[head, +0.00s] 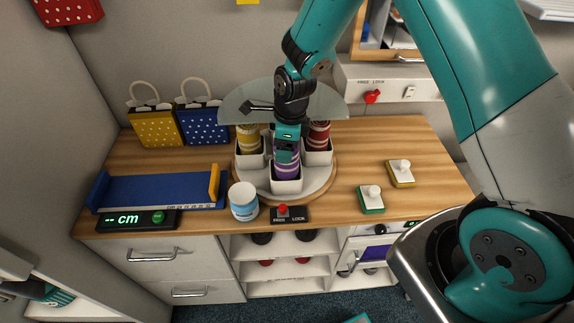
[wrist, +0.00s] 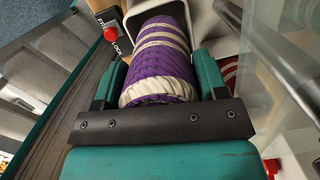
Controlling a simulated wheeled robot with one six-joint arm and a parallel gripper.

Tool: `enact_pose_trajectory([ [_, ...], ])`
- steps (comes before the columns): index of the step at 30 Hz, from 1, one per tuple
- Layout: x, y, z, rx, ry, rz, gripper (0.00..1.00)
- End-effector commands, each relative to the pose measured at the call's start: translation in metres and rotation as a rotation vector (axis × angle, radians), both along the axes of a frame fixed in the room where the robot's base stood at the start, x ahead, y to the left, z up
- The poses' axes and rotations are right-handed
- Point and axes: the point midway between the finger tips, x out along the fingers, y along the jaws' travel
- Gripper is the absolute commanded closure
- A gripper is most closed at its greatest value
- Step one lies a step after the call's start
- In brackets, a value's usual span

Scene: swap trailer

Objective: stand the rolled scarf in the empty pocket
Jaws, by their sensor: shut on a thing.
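The rolled scarf, purple with cream stripes (head: 287,171), is upright at the front of the round carousel (head: 243,182). My gripper (head: 287,152) is shut on its upper part from above. In the wrist view the scarf (wrist: 160,62) lies between the two teal fingers of my gripper (wrist: 160,82). Its lower end goes down into the white front pocket (head: 286,187), whose wall shows beside it in the wrist view (wrist: 205,22). Whether it rests on the pocket floor is hidden. A yellow striped scarf (head: 248,138) and a red one (head: 319,133) stand in other pockets.
A clear curved screen (head: 330,101) stands behind the carousel. A blue measuring tray (head: 150,190) is on the left.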

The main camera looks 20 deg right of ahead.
Motion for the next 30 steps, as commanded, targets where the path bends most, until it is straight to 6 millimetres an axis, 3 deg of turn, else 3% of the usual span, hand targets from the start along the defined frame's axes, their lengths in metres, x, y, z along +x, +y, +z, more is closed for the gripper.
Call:
enact_pose_trajectory([
  [10, 0.000, 0.005, -0.043, 0.000, 0.000, 0.007, 0.60],
  [23, 0.000, 0.005, -0.047, 0.000, 0.000, 0.008, 0.60],
  [24, 0.000, 0.005, -0.046, 0.000, 0.000, 0.008, 0.25],
  [30, 0.000, 0.005, -0.046, 0.000, 0.000, 0.008, 0.23],
])
